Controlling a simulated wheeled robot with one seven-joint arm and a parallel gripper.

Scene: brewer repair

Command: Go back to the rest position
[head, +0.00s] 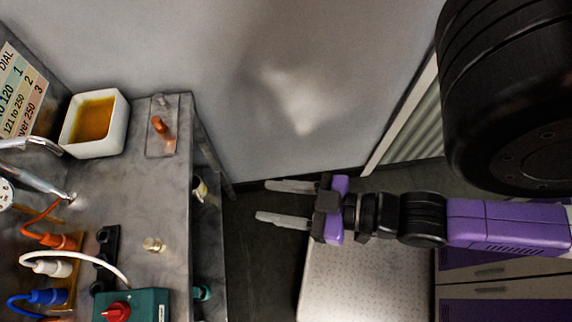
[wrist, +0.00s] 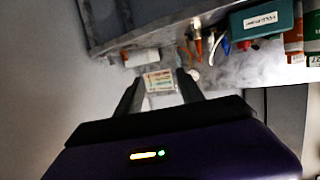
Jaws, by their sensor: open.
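My gripper (head: 270,202) is open and empty in the head view, its two fingers parallel and pointing left. It hangs in free space to the right of the grey workbench (head: 130,195), apart from it. In the wrist view my gripper (wrist: 160,95) also shows open, its dark fingers pointing toward the bench. Nothing is between the fingers; a dial card (wrist: 160,81) shows beyond them in the background.
On the bench are a white bowl (head: 122,128) of amber liquid, a plate with a copper piece (head: 160,128), a brass fitting (head: 153,245), coloured plugs and a green box (head: 140,308) with a red knob. A pale perforated surface (head: 365,275) lies below my arm.

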